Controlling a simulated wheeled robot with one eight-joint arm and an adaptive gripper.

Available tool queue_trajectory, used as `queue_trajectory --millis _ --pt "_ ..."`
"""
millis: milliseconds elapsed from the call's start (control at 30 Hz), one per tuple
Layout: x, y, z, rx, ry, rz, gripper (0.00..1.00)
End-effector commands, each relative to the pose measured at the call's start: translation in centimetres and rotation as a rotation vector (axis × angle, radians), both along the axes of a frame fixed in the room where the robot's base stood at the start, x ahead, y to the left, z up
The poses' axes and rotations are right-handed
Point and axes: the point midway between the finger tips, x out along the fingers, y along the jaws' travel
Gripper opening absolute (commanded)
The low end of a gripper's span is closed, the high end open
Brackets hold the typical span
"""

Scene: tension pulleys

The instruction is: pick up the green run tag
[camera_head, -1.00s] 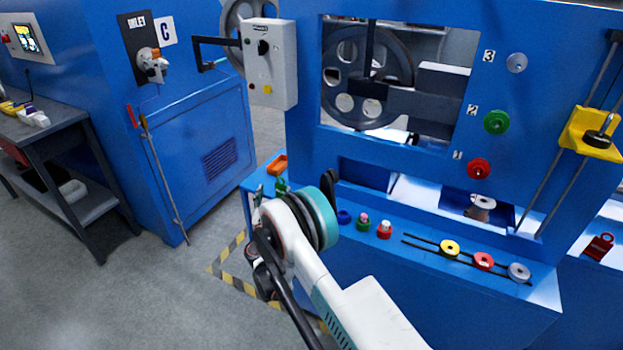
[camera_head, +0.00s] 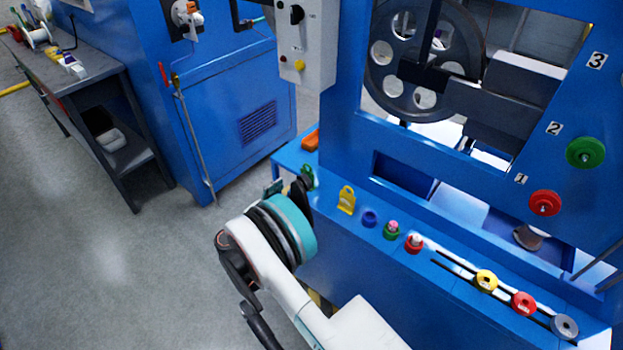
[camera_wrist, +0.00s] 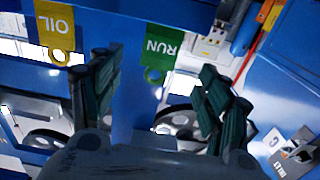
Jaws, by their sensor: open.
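The green tag marked RUN (camera_wrist: 161,50) shows in the wrist view, upper middle, with a ring at its lower end. In the head view it is a small green piece (camera_head: 307,175) at the left end of the blue machine's ledge, partly hidden by my gripper. My gripper (camera_wrist: 162,85) is open, one dark finger on each side of the tag in the picture. No contact shows, and I cannot tell how far apart they are in depth. In the head view my gripper (camera_head: 287,187) is mostly hidden behind my wrist.
A yellow tag marked OIL (camera_wrist: 54,28) lies beside the green one; it shows on the ledge (camera_head: 346,200) too. An orange item (camera_head: 311,140) sits behind. Blue, green and red small parts (camera_head: 391,231) stand to the right. A grey workbench (camera_head: 90,75) stands left; floor between is clear.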

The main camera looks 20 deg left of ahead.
Motion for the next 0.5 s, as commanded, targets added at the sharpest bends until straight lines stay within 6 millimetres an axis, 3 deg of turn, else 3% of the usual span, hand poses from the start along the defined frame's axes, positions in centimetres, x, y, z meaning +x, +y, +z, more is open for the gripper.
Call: queue_trajectory --millis 200,500 --pt "3.4 -1.5 -0.2 0.0 0.0 -0.002 0.7" --pt "5.0 -2.1 -0.1 0.001 -0.001 -0.001 0.7"
